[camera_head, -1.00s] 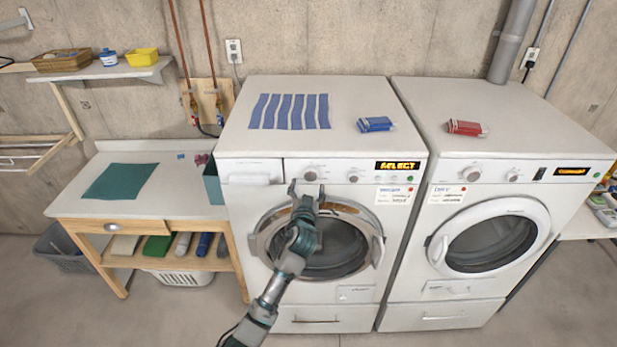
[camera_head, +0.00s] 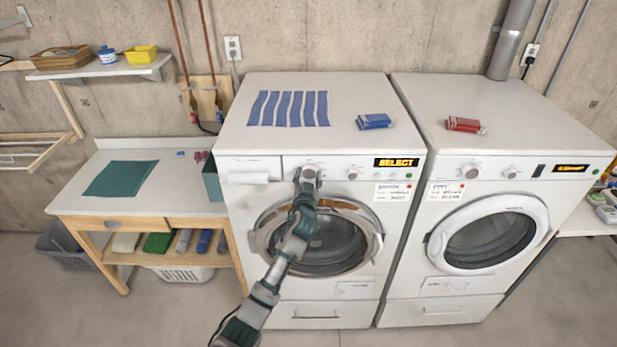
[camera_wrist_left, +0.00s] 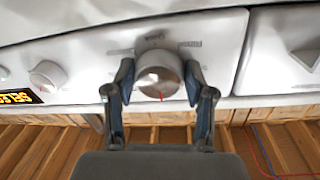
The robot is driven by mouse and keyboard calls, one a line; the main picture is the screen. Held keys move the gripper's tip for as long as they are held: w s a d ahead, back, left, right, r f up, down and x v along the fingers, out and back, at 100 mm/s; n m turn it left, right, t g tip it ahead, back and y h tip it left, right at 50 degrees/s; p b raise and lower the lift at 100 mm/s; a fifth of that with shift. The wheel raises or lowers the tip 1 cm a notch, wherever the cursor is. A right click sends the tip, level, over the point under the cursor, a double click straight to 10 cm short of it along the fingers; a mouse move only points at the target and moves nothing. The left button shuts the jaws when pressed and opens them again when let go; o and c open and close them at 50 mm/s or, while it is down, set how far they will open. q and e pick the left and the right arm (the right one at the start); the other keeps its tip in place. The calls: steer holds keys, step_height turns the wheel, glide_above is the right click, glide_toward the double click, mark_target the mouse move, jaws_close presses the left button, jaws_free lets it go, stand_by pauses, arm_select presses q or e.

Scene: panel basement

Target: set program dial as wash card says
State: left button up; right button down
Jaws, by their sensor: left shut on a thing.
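The washer's program dial (camera_wrist_left: 159,75) is a round silver knob with a red mark at its lower edge in the left wrist view. My left gripper (camera_wrist_left: 158,88) has a finger on each side of it and is shut on it. In the head view my left gripper (camera_head: 308,176) covers most of this dial on the left washer (camera_head: 230,220). A second knob (camera_head: 352,174) sits to its right. The washer display (camera_head: 397,162) reads SELECT. The wash card (camera_head: 393,192) hangs below the display; its small print is too blurred to read. My right gripper is out of view.
The dryer (camera_head: 492,285) stands to the right with its own card (camera_head: 446,192) and knobs. A blue packet (camera_head: 374,121) and striped blue cloth (camera_head: 289,108) lie on the washer. A wooden-legged table (camera_head: 150,205) stands left.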

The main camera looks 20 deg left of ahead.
arm_select(q)
steer(key=shift+r, duration=0.15)
steer(key=m+p, duration=0.2)
steer(key=m, duration=0.1)
steer(key=shift+r, duration=0.15)
steer(key=m, duration=0.2)
steer(key=shift+m+p, duration=0.3)
steer(key=m+g, duration=0.1)
steer(key=m, duration=0.5)
steer(key=shift+a+r+y, duration=0.1)
steer(key=shift+y, duration=0.3)
steer(key=m, duration=0.3)
steer(key=shift+m, duration=1.1)
steer(key=shift+f, duration=0.2)
